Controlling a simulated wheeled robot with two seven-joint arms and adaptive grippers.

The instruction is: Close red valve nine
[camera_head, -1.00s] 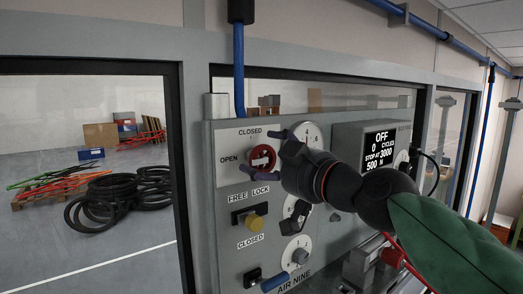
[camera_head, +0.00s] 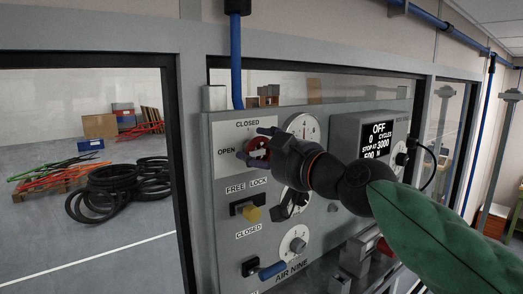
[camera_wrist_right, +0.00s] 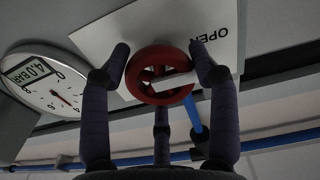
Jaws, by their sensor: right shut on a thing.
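The red valve (camera_head: 258,148) is a small round handwheel on a white plate, with CLOSED printed above it and OPEN to its left. In the right wrist view the red wheel (camera_wrist_right: 161,76) has a white bar running from its hub towards the right, the side where the upside-down OPEN label shows. My right gripper (camera_head: 256,145) is at the valve, its dark fingers closed around the rim. In the wrist view one finger lies on each side of the wheel and a third below it. My left gripper is not in view.
A display (camera_head: 377,139) reading OFF stands right. A window frame surrounds the panel.

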